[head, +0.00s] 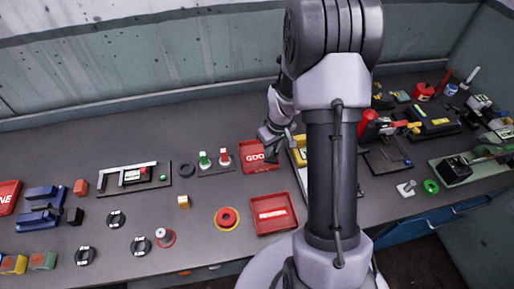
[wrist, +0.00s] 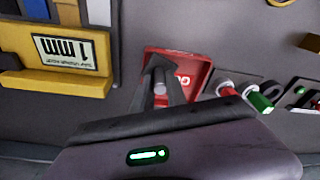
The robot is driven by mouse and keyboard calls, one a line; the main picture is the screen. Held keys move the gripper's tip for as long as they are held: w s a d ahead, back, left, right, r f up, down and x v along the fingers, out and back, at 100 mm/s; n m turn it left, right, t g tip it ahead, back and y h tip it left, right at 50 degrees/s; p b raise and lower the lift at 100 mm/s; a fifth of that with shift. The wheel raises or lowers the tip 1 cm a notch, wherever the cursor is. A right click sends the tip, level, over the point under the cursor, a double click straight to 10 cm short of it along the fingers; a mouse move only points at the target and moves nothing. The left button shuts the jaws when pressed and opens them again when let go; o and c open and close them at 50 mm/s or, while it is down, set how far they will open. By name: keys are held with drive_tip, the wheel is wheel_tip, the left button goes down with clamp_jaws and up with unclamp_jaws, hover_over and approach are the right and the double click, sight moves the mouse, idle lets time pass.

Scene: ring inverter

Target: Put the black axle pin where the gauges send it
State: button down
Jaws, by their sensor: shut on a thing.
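My gripper (head: 272,134) is low over the back of the table, by a red tray with white lettering (head: 262,165). In the wrist view my gripper (wrist: 160,76) is shut on a small grey-looking cylinder (wrist: 160,89), seen end-on, which appears to be the axle pin. It is over the red tray (wrist: 206,72); whether it touches the tray floor I cannot tell. A gauge stand with a green handle (head: 204,158) and a red handle (head: 224,155) is left of the tray. A yellow gauge marked 1 mm (wrist: 98,50) is on the tray's other side.
A second red tray (head: 272,229) lies nearer the front. A red button on a yellow disc (head: 227,217) and a small yellow block (head: 183,202) are to its left. Several parts lie farther left. My arm hides part of the table's middle.

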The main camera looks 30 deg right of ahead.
drive_tip(key=w, duration=0.1)
drive_tip(key=w+a, duration=0.1)
drive_tip(key=w, duration=0.1)
drive_tip(key=w+a, duration=0.1)
drive_tip(key=w, duration=0.1)
drive_tip(key=shift+a+f, duration=0.1)
drive_tip(key=shift+f, duration=0.2)
drive_tip(key=shift+w+f, duration=0.1)
drive_tip(key=shift+f, duration=0.2)
drive_tip(key=shift+f+b, duration=0.7)
drive_tip(key=shift+f, duration=0.75)
drive_tip(key=shift+f, duration=0.15)
drive_tip(key=c, duration=1.3)
unclamp_jaws()
